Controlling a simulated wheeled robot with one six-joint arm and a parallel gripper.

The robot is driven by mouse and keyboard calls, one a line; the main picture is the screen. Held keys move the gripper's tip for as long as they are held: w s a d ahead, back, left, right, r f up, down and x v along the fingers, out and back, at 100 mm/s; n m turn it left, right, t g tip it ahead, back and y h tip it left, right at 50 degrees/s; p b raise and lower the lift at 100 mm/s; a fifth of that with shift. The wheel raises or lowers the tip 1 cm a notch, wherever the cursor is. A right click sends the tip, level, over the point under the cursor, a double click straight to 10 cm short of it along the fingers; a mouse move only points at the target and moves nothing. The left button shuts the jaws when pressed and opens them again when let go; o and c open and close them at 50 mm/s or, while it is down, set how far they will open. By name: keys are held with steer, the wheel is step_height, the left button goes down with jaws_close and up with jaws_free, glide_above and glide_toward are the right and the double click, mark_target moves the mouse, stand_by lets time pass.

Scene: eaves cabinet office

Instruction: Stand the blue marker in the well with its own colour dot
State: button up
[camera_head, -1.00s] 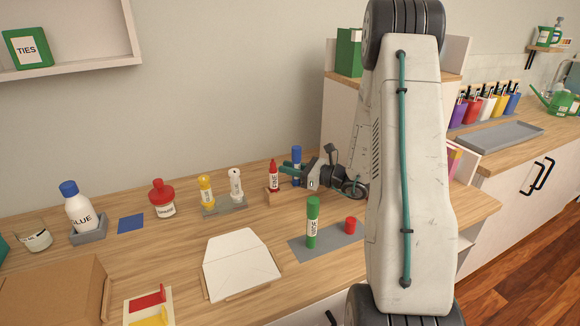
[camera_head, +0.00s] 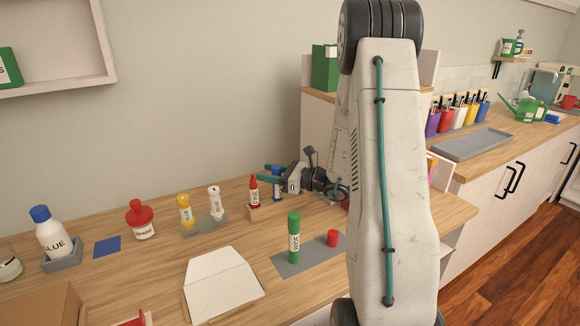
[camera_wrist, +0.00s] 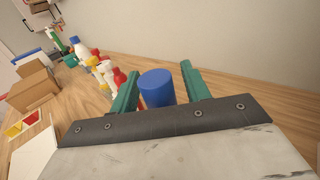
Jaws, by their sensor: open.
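The blue marker (camera_head: 277,184) stands upright at the right end of a small wooden block (camera_head: 268,211), beside the red marker (camera_head: 254,191) at its left end. Its foot appears to be in the block; the colour dot of that well cannot be seen. My gripper (camera_head: 268,173) is open at the marker's upper end, with its green fingers level with the blue top. In the wrist view, the round blue marker top (camera_wrist: 157,88) sits between my two spread fingers (camera_wrist: 158,92), with visible space on the right side.
A green marker (camera_head: 294,238) and a red cap (camera_head: 332,238) stand on a grey mat (camera_head: 290,268) in front. Yellow and white sticks stand in a grey holder (camera_head: 207,228) to the left, near a red-topped bottle (camera_head: 139,219). A white envelope (camera_head: 222,280) lies in front.

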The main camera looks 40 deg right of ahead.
step_height(320, 180, up, 6)
steer(key=d+f+m+h, duration=0.1)
steer(key=d+m+h, duration=0.1)
steer(key=h, duration=0.1)
steer(key=s+d+f+m+t+h, duration=0.1)
steer(key=d+f+m+h, duration=0.1)
steer(key=d+h, duration=0.1)
steer(key=d+f+m+t+h, duration=0.1)
steer(key=d+m+h, duration=0.1)
steer(key=d+h, duration=0.1)
steer(key=shift+s+d+f, duration=0.2)
steer(key=shift+s+f, duration=0.15)
steer(key=shift+f, duration=0.05)
